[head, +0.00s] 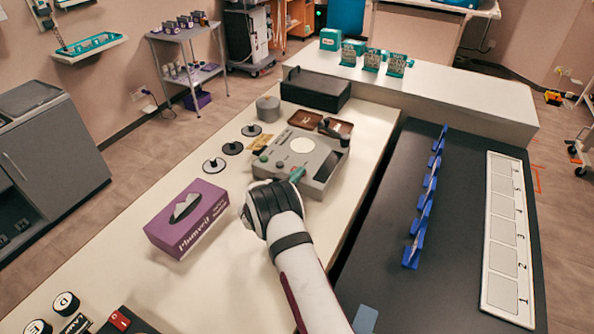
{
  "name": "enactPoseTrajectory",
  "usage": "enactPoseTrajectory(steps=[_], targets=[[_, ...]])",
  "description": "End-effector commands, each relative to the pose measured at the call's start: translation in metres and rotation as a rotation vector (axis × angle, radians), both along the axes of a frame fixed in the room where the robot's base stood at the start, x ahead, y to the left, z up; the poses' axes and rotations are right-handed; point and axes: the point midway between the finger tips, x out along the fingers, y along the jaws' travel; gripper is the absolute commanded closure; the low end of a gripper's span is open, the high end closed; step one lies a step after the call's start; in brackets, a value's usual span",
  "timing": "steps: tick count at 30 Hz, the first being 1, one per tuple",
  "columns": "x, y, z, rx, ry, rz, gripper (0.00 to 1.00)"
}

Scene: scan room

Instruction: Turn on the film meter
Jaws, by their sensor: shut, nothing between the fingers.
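A grey boxy device (325,163), which looks like the film meter, sits on the white counter. It has a round white plate (302,145) on top, a black arm-like part (330,129) at its back right and small controls on its left side. My gripper (298,174) is shut and empty, with its teal fingertips over the near edge of the device. I cannot tell whether the fingertips touch it. My arm and wrist hide part of the device's near side. No lit display shows on it.
A purple tissue box (187,218) stands left of my wrist. Several black discs (232,148), a grey cylinder (268,108) and a black box (316,89) lie around the device. A red switch (120,320) is at the near left. Blue holders (421,215) stand on the dark surface at right.

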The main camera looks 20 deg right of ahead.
Motion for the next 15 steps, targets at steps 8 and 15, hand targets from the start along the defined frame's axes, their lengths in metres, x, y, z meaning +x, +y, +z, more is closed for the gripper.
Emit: enactPoseTrajectory(steps=[8, 15], targets=[[0.000, 0.000, 0.001, 0.013, -0.012, 0.000, 1.00], [-0.007, -0.002, 0.043, 0.014, -0.014, 0.001, 1.00]])
